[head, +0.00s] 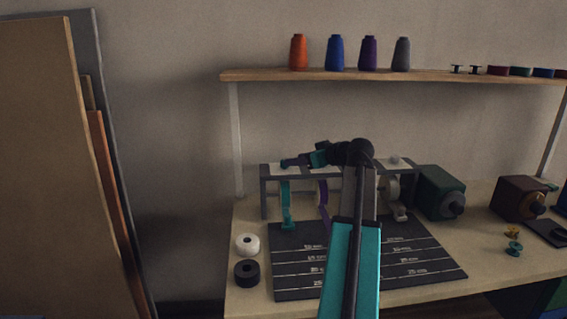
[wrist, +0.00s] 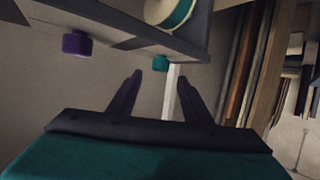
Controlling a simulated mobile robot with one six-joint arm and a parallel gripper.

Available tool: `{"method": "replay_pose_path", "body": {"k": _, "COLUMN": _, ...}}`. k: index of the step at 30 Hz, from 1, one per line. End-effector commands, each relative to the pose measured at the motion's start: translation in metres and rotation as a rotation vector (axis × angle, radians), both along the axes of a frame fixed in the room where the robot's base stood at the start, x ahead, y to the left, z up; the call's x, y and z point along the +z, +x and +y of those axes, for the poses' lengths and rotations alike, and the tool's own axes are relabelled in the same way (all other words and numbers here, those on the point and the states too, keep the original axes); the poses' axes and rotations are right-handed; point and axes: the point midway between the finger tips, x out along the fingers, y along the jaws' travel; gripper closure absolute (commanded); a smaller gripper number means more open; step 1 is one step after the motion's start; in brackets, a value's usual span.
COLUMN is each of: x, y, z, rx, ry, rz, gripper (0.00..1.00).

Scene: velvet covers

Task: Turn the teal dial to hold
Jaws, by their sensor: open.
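In the head view my gripper (head: 288,162) points left at the top of the dark ribbon rack (head: 264,190). The teal dial cannot be made out there, and its setting and the hold mark are not readable in either view.
A teal ribbon (head: 286,205) and a purple ribbon (head: 323,197) hang from the rack over a dark marked mat (head: 290,283). White and black rolls (head: 247,244) stand left of the mat. A green machine (head: 436,190) is at right. A shelf (head: 260,75) with thread cones runs above.

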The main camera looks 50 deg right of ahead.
Motion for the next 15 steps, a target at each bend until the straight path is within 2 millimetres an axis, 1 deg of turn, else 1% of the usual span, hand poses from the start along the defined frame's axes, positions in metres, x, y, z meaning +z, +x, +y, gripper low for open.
{"method": "replay_pose_path", "body": {"k": 1, "x": -0.003, "y": 0.008, "z": -0.001, "rx": 0.002, "ry": 0.001, "rz": 0.001, "gripper": 0.55}}
{"method": "replay_pose_path", "body": {"k": 6, "x": -0.012, "y": 0.031, "z": -0.002, "rx": 0.001, "ry": 0.000, "rz": 0.001, "gripper": 0.55}}
{"method": "replay_pose_path", "body": {"k": 12, "x": -0.022, "y": 0.055, "z": -0.003, "rx": 0.000, "ry": -0.001, "rz": 0.000, "gripper": 0.55}}
{"method": "replay_pose_path", "body": {"k": 15, "x": -0.026, "y": 0.063, "z": -0.004, "rx": 0.000, "ry": 0.000, "rz": 0.001, "gripper": 0.55}}
